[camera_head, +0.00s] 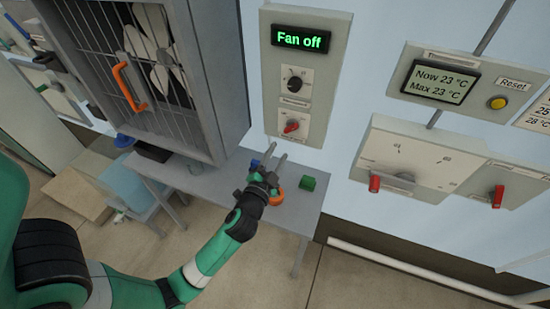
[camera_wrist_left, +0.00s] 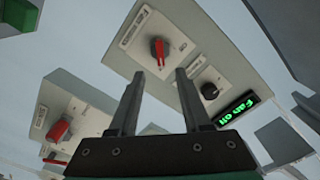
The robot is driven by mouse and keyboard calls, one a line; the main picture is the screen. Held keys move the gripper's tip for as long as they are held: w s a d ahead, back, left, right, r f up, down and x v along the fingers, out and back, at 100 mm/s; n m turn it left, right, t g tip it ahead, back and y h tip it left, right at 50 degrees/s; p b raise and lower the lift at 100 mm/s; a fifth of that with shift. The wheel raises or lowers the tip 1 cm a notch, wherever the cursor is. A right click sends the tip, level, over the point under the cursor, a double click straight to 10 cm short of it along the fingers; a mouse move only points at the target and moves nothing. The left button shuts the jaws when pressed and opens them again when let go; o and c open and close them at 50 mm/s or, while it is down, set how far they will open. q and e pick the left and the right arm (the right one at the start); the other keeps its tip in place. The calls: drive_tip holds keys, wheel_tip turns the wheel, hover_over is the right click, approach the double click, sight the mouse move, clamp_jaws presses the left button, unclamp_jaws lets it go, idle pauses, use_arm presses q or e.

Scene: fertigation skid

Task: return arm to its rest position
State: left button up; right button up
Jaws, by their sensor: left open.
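My left arm comes in from the left in the head view. Its gripper (camera_head: 277,153) is open and empty, in front of the grey table and below the fan panel (camera_head: 335,55). The panel's display (camera_head: 302,39) reads "Fan off"; under it are a black knob (camera_head: 295,83) and a red switch (camera_head: 291,126). In the left wrist view the two fingers (camera_wrist_left: 159,76) stand apart with nothing between them. The red switch (camera_wrist_left: 158,50) shows beyond the fingertips, and the knob (camera_wrist_left: 210,90) lies to the right. My right gripper is not seen.
A caged fan box (camera_head: 205,70) with an orange handle (camera_head: 128,85) hangs at upper left. A green block (camera_head: 307,184) sits on the table (camera_head: 308,212). Right of the fan panel are a temperature display box (camera_head: 465,82) and a box with red levers (camera_head: 425,158).

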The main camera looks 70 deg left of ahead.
use_arm(q)
drive_tip(key=shift+v, duration=0.95)
